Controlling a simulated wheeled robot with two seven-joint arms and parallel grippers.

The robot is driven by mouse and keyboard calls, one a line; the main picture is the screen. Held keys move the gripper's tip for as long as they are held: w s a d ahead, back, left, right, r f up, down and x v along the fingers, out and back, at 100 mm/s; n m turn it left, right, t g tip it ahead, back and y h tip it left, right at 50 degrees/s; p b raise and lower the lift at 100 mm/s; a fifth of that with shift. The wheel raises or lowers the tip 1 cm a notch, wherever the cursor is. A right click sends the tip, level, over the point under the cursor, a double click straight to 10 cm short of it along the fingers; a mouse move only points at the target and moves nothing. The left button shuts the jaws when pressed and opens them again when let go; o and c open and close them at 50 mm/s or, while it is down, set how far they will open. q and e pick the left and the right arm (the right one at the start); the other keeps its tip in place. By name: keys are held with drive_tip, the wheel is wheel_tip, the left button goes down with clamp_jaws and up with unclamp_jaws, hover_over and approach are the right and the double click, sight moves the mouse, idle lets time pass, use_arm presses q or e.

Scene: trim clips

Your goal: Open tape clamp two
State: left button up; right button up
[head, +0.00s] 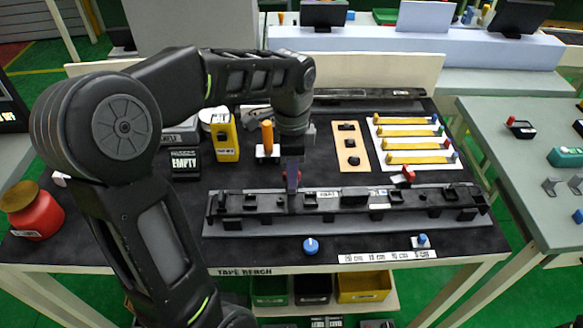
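A long black trim bar (350,200) lies along the front of the dark bench top in a grey holder. A small red clamp (405,174) stands at the bar's back edge, right of its middle. Another red part (298,177) shows at the bar's back edge left of the middle, mostly hidden behind a dark upright piece. My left gripper (291,165) points down over this spot, close to the red part. Its fingers are small and dark here, and I cannot tell whether they are open or touch it. Which clamp is number two cannot be read.
An orange-handled tool (267,136) stands close left of my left gripper. A yellow box (224,136) and a red jar (34,209) are further left. Yellow strips (412,144) lie on a white board at right. A blue knob (311,245) sits at the front.

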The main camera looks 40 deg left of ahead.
use_arm(q)
clamp_jaws()
idle(0.3)
idle(0.3)
